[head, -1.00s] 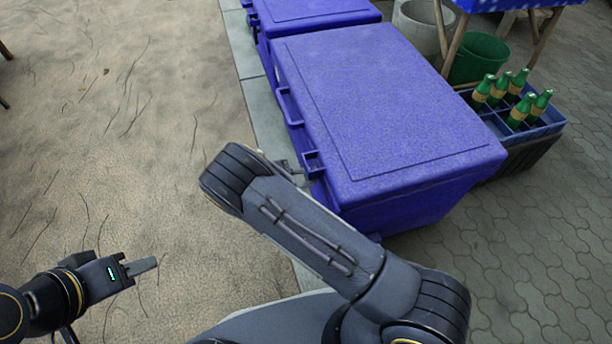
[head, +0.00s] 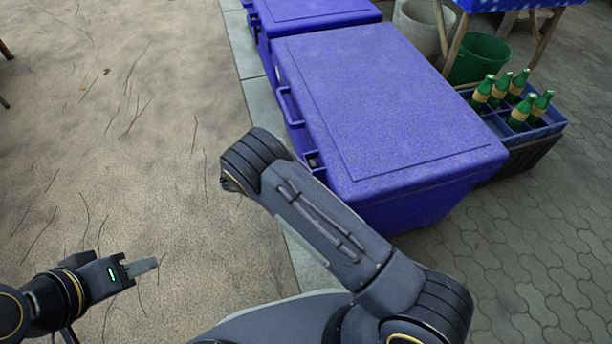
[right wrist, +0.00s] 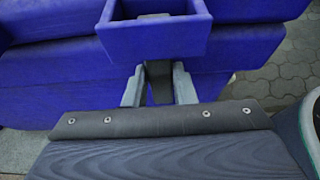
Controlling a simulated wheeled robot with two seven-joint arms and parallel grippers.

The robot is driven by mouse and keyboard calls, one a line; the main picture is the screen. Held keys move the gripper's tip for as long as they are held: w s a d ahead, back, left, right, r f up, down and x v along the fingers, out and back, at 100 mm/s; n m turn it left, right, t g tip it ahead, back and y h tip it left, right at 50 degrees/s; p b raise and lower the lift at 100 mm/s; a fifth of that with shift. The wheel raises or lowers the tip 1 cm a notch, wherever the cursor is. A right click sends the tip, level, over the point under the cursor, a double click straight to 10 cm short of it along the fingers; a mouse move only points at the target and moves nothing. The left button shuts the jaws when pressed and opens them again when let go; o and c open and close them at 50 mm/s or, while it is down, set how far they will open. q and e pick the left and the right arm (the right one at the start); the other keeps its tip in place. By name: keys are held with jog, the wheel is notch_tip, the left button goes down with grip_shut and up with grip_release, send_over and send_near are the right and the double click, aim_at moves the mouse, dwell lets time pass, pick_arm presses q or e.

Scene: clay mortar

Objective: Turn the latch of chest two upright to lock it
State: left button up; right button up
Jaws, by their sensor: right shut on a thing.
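The nearer blue chest (head: 390,100) stands with its lid shut right of the middle in the head view. In the right wrist view its front (right wrist: 75,75) fills the upper part, with a box-shaped blue bracket (right wrist: 155,40). Below this bracket a dark grey latch (right wrist: 160,82) runs up and down the picture. My right gripper (right wrist: 158,92) has its two grey fingers on either side of the latch, shut on it. In the head view my right arm hides this gripper and the latch. My left gripper (head: 143,266) hangs over the sandy ground, seen edge-on, away from the chests.
A second blue chest (head: 315,12) stands behind the nearer one. A blue crate (head: 550,130) with several green bottles (head: 518,110), a green bucket (head: 480,60) and a pale pot (head: 418,28) stand to the right. The sandy ground on the left is open.

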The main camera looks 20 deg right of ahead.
jog(key=o, duration=1)
jog(key=p+v, duration=0.1)
jog(key=v, duration=0.7)
jog(key=shift+d, duration=0.1)
